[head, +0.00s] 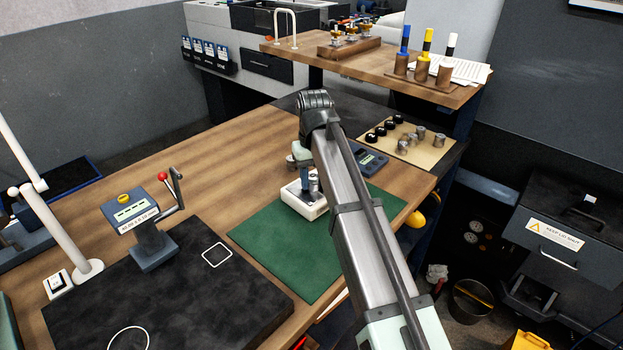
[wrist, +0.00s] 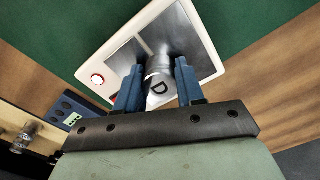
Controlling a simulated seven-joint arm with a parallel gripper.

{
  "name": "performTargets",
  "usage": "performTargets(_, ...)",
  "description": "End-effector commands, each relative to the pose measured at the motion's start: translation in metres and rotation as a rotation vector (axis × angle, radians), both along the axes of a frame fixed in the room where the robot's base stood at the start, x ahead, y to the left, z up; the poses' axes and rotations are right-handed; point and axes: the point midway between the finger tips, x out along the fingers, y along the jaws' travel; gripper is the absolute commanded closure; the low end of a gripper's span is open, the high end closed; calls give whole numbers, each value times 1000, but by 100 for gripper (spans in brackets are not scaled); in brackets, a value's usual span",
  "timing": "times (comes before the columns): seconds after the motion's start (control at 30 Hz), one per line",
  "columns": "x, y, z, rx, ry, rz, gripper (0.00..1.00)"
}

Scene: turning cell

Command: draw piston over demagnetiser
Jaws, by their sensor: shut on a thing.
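The demagnetiser (head: 294,203) is a white-edged block with a grey metal top on the green mat. It also shows in the wrist view (wrist: 205,28), with a red button at its left corner. My gripper (wrist: 158,85) is shut on the piston (wrist: 158,80), a short metal cylinder with a dark letter D on its end face. The piston is over the demagnetiser's metal plate; I cannot tell whether it touches. In the head view my gripper (head: 310,184) is at the demagnetiser, and my arm partly hides it.
The green mat (head: 275,258) has free room in front. A grey meter (head: 369,160) stands behind my arm. Several metal pistons and black pieces stand on a beige sheet (head: 412,147) at the back right.

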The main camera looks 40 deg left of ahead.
Motion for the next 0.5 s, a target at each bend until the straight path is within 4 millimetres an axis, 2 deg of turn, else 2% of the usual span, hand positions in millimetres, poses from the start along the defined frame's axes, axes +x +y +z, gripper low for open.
performTargets(0.3,10,0,1,0,0,-1,95)
performTargets(0.5,6,0,0,0,0,0,95)
